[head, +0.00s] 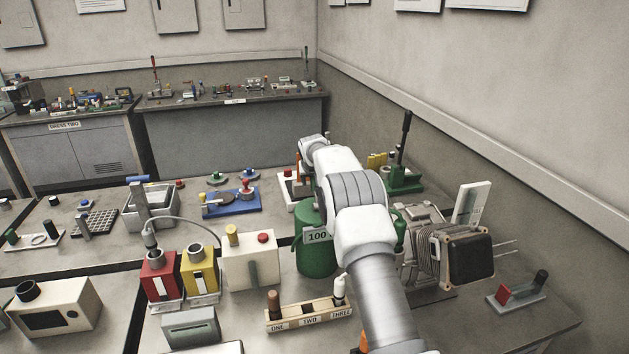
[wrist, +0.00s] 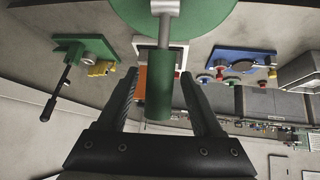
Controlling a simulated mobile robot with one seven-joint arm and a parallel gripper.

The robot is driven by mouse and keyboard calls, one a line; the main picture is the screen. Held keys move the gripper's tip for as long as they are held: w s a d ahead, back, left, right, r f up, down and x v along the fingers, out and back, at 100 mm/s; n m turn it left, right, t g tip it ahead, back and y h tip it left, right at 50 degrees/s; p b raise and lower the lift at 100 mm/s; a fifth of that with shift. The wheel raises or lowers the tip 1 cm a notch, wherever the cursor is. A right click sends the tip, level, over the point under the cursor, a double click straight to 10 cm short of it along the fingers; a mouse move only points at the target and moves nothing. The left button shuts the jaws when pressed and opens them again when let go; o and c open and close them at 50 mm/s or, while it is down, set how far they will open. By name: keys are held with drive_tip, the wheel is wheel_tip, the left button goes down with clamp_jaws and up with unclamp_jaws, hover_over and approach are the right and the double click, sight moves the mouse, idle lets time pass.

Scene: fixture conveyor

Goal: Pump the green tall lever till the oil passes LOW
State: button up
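A green grip on a grey rod (wrist: 159,85) stands out past a large green round body (wrist: 215,12) in the wrist view. My gripper (wrist: 160,108) is open, with one finger on each side of the grip and gaps showing on both sides. In the head view my arm hides the gripper and the grip. A green drum (head: 317,255) labelled 100 stands left of my arm. A tall black lever rises from a green base (head: 404,180) behind the arm; this base also shows in the wrist view (wrist: 88,50). I see no readable oil level or LOW mark.
A motor-like unit (head: 425,240) and a white panel (head: 471,203) stand right of my arm. A labelled wooden rack (head: 308,312), a cream box (head: 250,262) and red (head: 160,277) and yellow (head: 199,272) units stand in front and left. A blue plate (head: 232,200) lies further back.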

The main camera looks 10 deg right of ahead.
drive_tip(key=b+v, duration=0.4)
drive_tip(key=v, duration=1.3)
drive_tip(key=shift+s+r+b, duration=0.15)
drive_tip(key=shift+s+b, duration=0.05)
drive_tip(key=shift+b, duration=0.1)
